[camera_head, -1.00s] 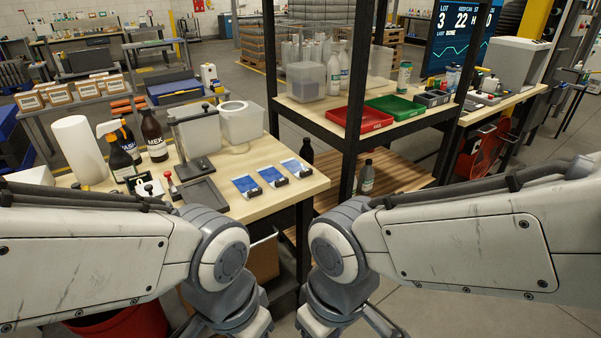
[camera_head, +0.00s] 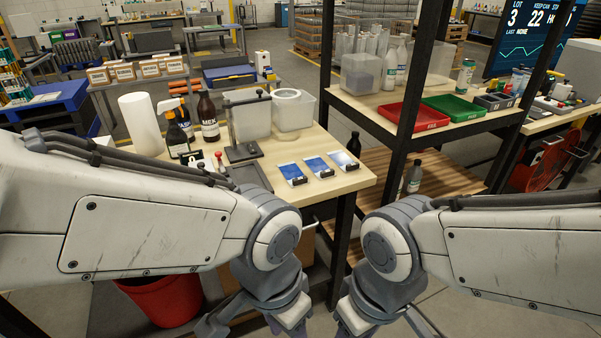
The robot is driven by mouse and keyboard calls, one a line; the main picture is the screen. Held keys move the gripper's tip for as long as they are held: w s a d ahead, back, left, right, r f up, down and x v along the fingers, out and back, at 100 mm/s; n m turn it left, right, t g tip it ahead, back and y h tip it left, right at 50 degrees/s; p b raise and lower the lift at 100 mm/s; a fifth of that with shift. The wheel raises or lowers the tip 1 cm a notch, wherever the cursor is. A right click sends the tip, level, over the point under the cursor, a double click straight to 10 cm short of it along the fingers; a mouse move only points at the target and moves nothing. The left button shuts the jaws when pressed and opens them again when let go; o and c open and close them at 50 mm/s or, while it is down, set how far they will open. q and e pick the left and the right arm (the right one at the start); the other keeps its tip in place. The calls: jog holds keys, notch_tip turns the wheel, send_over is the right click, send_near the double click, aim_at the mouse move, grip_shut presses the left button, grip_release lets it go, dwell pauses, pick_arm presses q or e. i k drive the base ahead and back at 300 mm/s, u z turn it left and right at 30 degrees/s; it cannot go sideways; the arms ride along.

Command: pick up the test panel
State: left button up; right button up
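My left gripper (camera_head: 290,322) and my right gripper (camera_head: 372,322) hang low in front of the bench, well apart from the panels. Both are cut off by the bottom edge, and their fingertips do not show clearly.
Left of the panels stand a black-posted stand (camera_head: 243,151), a dark MEK bottle (camera_head: 208,115), a spray bottle and a white roll (camera_head: 141,124). A rack post (camera_head: 401,150) rises right of the bench; red (camera_head: 413,117) and green trays sit on its shelf. A red bin (camera_head: 165,300) is below left.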

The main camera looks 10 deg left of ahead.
aim_at(292, 174)
jog(key=z, duration=0.25)
jog(key=k, duration=0.35)
jog(key=z, duration=1.05)
jog(key=i, duration=1.15)
jog(key=u, duration=1.1)
jog(key=i, duration=0.8)
jog(key=u, duration=1.05)
jog(key=i, duration=0.2)
jog(key=u, duration=0.15)
